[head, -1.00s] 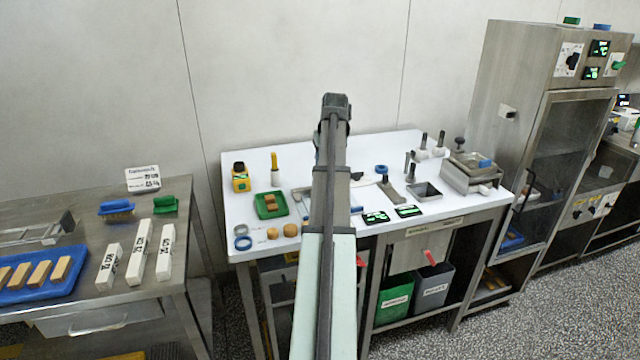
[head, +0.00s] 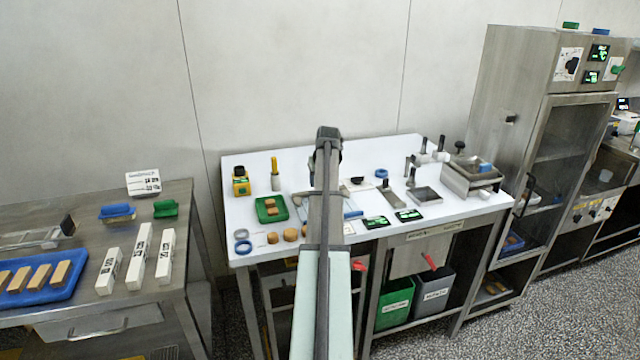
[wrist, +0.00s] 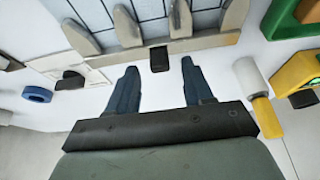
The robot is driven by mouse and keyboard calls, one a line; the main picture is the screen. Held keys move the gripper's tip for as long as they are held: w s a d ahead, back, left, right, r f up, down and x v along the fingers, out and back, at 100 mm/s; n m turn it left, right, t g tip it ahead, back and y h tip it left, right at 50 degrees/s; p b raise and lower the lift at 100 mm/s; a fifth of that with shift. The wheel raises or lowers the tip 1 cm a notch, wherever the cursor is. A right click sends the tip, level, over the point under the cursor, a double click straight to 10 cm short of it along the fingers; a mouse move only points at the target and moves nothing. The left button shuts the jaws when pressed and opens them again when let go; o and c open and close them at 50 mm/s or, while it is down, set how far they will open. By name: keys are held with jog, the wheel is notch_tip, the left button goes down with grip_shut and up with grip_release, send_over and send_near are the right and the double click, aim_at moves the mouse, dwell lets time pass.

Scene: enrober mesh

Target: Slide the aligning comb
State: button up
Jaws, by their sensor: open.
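The aligning comb (wrist: 150,50) shows in the wrist view as a pale bar with several pointed metal teeth. The teeth lie over a wire mesh (wrist: 95,15) at the top of the picture. A small black block (wrist: 159,59), apparently the comb's grip, sticks out from the bar's near side. My gripper (wrist: 161,76) is open and empty. Its two dark fingers point toward the bar, on either side of the block in the picture. I cannot tell whether they touch anything. In the head view my arm hides the comb and the fingers.
A yellow-handled tool (wrist: 262,108) stands close right of my gripper, beside a yellow box (wrist: 298,78). A green tray (wrist: 288,22) lies at upper right. A black-knobbed plate (wrist: 97,80) and a blue ring (wrist: 37,94) are left. The white table (head: 400,150) has free room at the back.

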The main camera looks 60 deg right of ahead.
jog(key=shift+x, duration=1)
grip_shut()
